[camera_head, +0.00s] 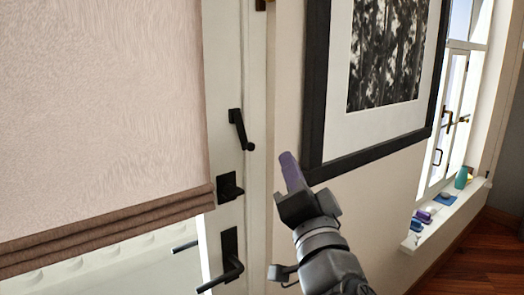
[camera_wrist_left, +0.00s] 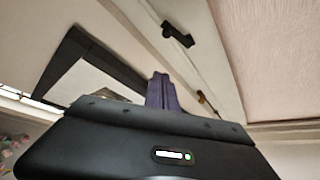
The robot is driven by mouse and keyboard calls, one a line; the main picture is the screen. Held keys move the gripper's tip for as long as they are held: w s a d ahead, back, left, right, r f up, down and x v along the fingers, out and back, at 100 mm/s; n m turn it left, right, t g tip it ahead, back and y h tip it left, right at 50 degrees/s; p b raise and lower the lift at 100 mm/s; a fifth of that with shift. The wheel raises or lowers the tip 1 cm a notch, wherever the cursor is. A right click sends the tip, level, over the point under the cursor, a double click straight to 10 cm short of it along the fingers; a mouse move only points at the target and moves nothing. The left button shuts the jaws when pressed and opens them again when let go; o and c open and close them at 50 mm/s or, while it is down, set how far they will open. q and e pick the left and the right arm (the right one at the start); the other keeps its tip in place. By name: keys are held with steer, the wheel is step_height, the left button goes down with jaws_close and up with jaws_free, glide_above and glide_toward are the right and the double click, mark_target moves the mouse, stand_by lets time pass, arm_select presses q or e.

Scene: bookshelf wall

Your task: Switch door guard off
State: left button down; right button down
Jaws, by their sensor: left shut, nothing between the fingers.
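The door guard (camera_head: 239,130) is a black bar-shaped fitting on the white door edge in the head view, hanging down with its knob end tilted to the right. A black fitting that looks like the same door guard (camera_wrist_left: 177,35) shows near the top of the left wrist view. My left gripper (camera_head: 287,158) has purple fingers that are shut and empty. It is to the right of the guard and a little lower in the picture, apart from it. Its fingers (camera_wrist_left: 160,80) point up in the left wrist view. My right gripper is not in view.
Below the guard are a black lock knob (camera_head: 229,187) and a black lever handle (camera_head: 231,262). A pink-beige blind (camera_head: 100,110) covers the door's left part. A black-framed picture (camera_head: 314,80) hangs close to my left gripper. A windowsill (camera_head: 440,222) holds small objects.

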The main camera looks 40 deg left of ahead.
mark_target(245, 133)
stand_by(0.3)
arm_select(q)
steer(key=p+x, duration=0.2)
steer(key=x, duration=0.8)
steer(key=s+a+f, duration=0.1)
steer(key=s+f, duration=0.1)
steer(key=shift+s+a+f, duration=0.25)
steer(key=shift+a+f, duration=0.05)
steer(key=shift+a, duration=0.05)
